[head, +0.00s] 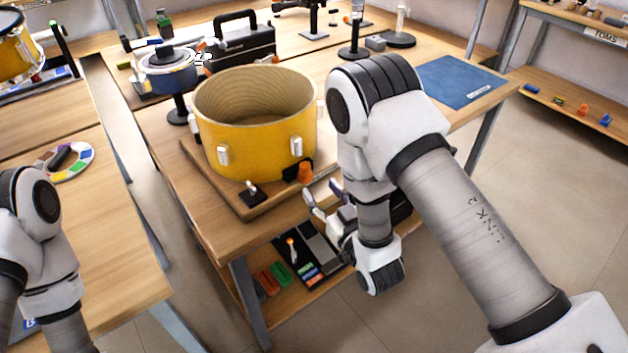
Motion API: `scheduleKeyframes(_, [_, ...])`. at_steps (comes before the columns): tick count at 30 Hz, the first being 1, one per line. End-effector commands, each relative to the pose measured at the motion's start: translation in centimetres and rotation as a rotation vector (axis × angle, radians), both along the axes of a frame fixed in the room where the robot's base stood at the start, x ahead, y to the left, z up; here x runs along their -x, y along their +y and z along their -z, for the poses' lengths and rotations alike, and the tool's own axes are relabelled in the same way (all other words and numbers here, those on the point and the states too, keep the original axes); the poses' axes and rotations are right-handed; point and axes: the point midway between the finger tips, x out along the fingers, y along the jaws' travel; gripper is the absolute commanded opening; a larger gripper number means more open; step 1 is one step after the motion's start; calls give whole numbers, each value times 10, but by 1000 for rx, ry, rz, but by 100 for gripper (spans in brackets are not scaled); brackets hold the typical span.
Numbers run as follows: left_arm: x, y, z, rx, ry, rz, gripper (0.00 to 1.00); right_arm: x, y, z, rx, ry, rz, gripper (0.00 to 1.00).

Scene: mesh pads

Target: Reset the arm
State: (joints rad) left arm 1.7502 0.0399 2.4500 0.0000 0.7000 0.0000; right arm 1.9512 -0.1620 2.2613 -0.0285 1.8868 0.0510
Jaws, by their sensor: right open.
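My right arm reaches in from the lower right of the head view. Its elbow is high in front of the table, and the forearm hangs down. My right gripper (318,203) is open and empty, at the front edge of the workbench, to the right of and below the yellow drum shell (240,147). Its fingers point up and left; part of it is hidden by the wrist. My left arm (45,240) shows at the left edge, but its gripper is out of frame.
The yellow drum shell stands on a wooden board (213,187) on the workbench. A blue mat (455,82) lies at the right end. A toolbox (243,45) and stands are behind. A lower shelf holds a tray (312,262). A second table (105,225) is at left.

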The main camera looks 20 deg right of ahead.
Motion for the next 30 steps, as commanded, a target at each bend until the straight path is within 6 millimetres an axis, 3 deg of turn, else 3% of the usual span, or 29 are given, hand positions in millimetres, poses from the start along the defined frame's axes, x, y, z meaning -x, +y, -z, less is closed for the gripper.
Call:
scheduleKeyframes(15, [0, 0, -3, 0, 0, 0, 34, 5, -1, 1, -1, 8, 1, 53])
scheduleKeyframes(17, [0, 0, -11, 0, 0, 0, 34, 10, -9, 8, -8, 39, 22, 53])
scheduleKeyframes(19, [0, 0, -20, 0, 0, 0, 34, 26, -27, 27, -14, 131, 64, 53])
scheduleKeyframes(22, [0, 0, -29, 0, 0, 0, 34, 65, -50, 84, 5, 418, 126, 53])
scheduleKeyframes(25, [0, 0, -35, 0, 0, 0, 34, 130, -68, 144, 31, 789, 174, 53])
scheduleKeyframes(27, [0, 0, -37, 0, 0, 0, 34, 183, -74, 173, 48, 1040, 189, 53])
scheduleKeyframes(30, [0, 0, -35, 0, 0, 0, 34, 249, -76, 193, 73, 1340, 187, 53])
